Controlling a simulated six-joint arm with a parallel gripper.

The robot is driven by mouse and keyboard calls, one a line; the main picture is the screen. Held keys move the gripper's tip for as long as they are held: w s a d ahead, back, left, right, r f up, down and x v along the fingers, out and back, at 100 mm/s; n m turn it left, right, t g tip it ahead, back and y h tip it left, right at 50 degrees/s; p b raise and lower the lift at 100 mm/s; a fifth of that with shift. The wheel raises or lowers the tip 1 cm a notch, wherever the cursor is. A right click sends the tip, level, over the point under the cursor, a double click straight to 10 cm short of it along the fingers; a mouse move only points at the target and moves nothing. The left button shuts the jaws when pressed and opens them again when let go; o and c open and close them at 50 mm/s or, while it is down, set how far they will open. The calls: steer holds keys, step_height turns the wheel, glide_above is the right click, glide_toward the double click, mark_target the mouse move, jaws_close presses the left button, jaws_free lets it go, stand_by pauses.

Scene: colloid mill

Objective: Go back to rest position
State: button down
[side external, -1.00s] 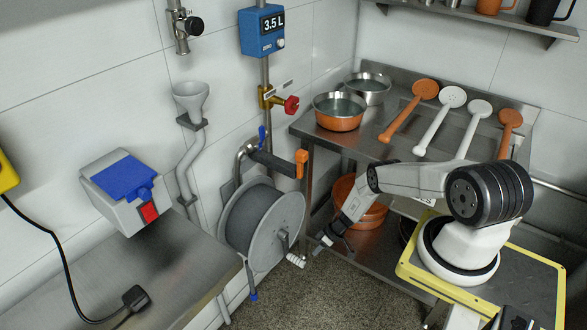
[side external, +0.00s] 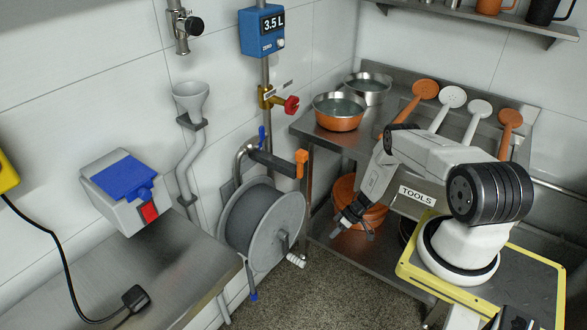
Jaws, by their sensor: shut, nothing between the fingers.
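My gripper (side external: 352,229) hangs at the end of my arm, pointing down and to the left. It is shut and empty. It is in front of the orange tub (side external: 374,215) on the lower shelf of the steel table, apart from the hose reel (side external: 262,222) to its left. My arm's elbow is bent above the yellow-edged base plate (side external: 540,262). The fingertips are small and dark in this view.
The steel table (side external: 380,148) carries an orange bowl (side external: 339,110), a steel bowl (side external: 368,87) and several long-handled scoops (side external: 452,97) close behind my arm. A "TOOLS" label (side external: 417,196) shows beside my arm. The floor (side external: 300,300) in front is clear.

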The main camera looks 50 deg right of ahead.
steer(key=shift+d+r, duration=0.1)
steer(key=w+d+r+m+h, duration=0.2)
steer(key=w+r+h, duration=0.1)
steer(key=r, duration=0.6)
steer(key=w+d+r+m+h, duration=0.1)
steer(key=w+r+h, duration=0.15)
steer(key=r, duration=0.55)
steer(key=w+d+r+m+h, duration=0.2)
steer(key=w+r+h, duration=0.15)
steer(key=r, duration=0.55)
steer(key=s+a+r+n+g+y, duration=0.1)
steer(key=s+a+r, duration=0.3)
steer(key=a+r, duration=0.55)
steer(key=s+a+r+n+g+y, duration=0.1)
steer(key=s+a+r, duration=0.3)
steer(key=a+r, duration=0.55)
steer(key=s+a+n+y, duration=0.1)
steer(key=s+a, duration=0.5)
steer(key=a, duration=0.4)
steer(key=shift+s+a+f+n, duration=0.25)
steer(key=shift+s+a+n, duration=0.1)
steer(key=shift+a+n, duration=0.05)
steer(key=shift+r, duration=0.15)
